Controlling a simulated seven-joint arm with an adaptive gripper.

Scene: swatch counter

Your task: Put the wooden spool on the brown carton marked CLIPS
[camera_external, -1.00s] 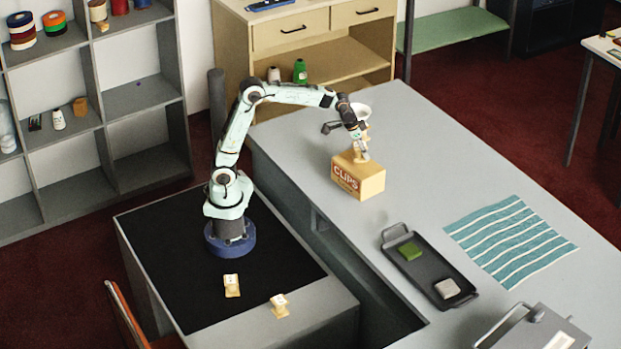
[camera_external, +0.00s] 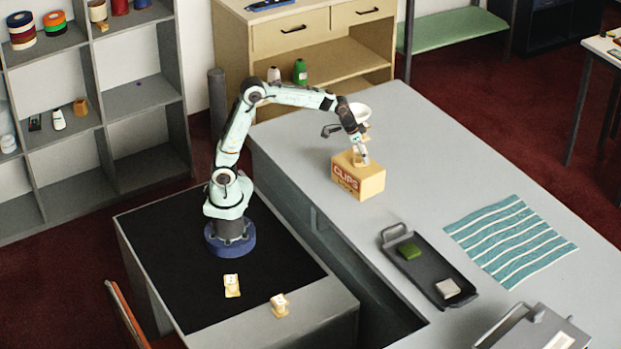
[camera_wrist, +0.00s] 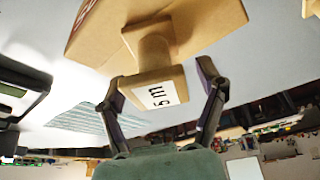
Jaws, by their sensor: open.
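The brown carton marked CLIPS (camera_external: 372,183) stands on the grey counter, its red label facing front left. The wooden spool (camera_external: 363,159) appears to stand upright on the carton's top, partly hidden by my gripper (camera_external: 357,145) in the external view. In the wrist view the spool (camera_wrist: 155,52) shows its flange with a white "5 m" label, and its other end meets the carton (camera_wrist: 212,22). My gripper (camera_wrist: 162,78) is open, with its fingers apart on either side of the spool's labelled flange. I see no clear finger contact.
A dark tray (camera_external: 425,268) with a green block and a grey block lies to the right, beside a striped teal cloth (camera_external: 510,240). A grey metal box (camera_external: 540,330) is at the front right.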

